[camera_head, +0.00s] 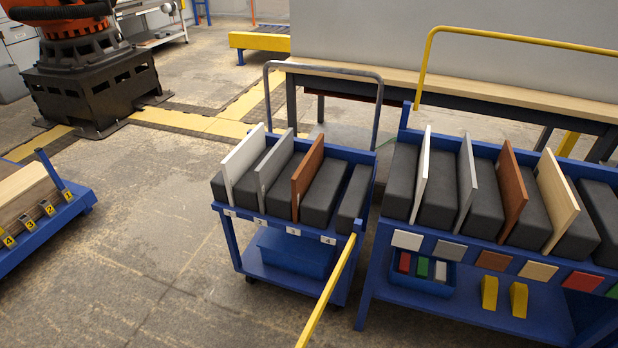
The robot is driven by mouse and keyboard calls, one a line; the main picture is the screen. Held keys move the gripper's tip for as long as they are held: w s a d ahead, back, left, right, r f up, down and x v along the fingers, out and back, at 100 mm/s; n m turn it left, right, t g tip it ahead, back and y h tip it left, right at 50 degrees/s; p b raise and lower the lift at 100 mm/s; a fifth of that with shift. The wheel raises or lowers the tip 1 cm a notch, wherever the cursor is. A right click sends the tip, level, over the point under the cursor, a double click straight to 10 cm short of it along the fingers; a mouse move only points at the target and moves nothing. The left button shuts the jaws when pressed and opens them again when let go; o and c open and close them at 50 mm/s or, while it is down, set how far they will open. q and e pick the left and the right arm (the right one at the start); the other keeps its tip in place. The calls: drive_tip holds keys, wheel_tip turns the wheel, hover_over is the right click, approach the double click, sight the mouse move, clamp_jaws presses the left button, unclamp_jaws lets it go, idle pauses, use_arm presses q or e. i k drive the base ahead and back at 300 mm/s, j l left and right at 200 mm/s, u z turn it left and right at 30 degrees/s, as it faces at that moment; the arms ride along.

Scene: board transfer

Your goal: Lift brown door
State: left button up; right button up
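A brown door (308,170) stands upright in a slot between dark grey foam blocks on the smaller blue cart in the middle, beside a grey door (275,172) and a white door (242,162). A second brown door (512,187) stands upright on the larger blue cart at the right, between a light grey door (466,181) and a light wood door (555,196). A white door (422,174) is also on that cart. Neither of my grippers shows in the head view.
The smaller blue cart (280,252) has numbered labels and a grey handle. The larger cart (461,302) has coloured sample plates and a yellow rail. A blue pallet (44,229) is at the left edge; an orange robot on a black base (95,90) stands behind. Open floor (150,240) lies between.

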sight(304, 176)
drive_tip(key=i+j+z, duration=0.25)
drive_tip(key=j, duration=0.4)
drive_tip(key=j+z, duration=0.25)
drive_tip(key=j, duration=0.4)
drive_tip(key=i+j+z, duration=0.15)
drive_tip(key=j+z, duration=0.3)
drive_tip(key=j, duration=0.25)
drive_tip(key=j+z, duration=0.45)
drive_tip(key=j, duration=0.3)
drive_tip(key=i, duration=0.05)
